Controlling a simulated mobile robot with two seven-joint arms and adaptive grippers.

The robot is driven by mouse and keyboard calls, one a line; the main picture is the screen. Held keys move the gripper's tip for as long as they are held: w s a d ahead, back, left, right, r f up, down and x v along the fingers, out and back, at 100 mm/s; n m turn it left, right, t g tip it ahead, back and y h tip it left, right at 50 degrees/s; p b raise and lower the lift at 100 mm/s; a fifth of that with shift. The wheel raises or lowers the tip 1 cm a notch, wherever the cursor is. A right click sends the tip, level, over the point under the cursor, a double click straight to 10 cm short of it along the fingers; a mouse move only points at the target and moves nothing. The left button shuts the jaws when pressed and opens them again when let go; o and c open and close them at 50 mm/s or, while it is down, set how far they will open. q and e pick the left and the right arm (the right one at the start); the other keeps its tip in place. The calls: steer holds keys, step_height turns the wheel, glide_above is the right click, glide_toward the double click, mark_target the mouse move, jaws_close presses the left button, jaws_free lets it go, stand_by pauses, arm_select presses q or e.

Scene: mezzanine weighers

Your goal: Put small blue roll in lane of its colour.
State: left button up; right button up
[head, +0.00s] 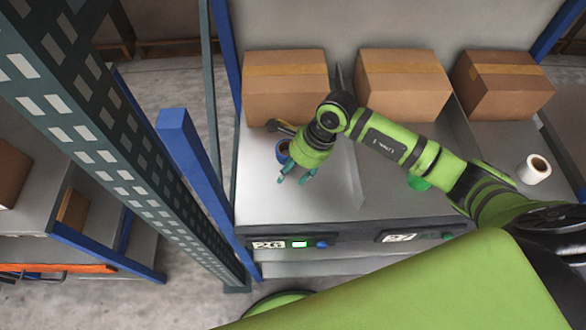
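A small blue roll (282,152) stands on the grey shelf in the left lane, partly hidden behind my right gripper. The left lane's front edge carries a blue round marker (322,244). My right gripper (296,178) is just in front of the roll, low over the same lane. Its teal fingertips are apart, with nothing visible between them. I cannot tell whether the gripper touches the roll. My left gripper is not in view.
Cardboard boxes (286,95) stand at the back of the lanes. A thin divider (346,120) edges the left lane. A green object (418,183) shows below my arm, and a white roll (534,168) stands at right. A blue post (195,175) rises at left.

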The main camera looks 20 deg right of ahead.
steer(key=shift+o, duration=1)
steer(key=shift+r, duration=0.1)
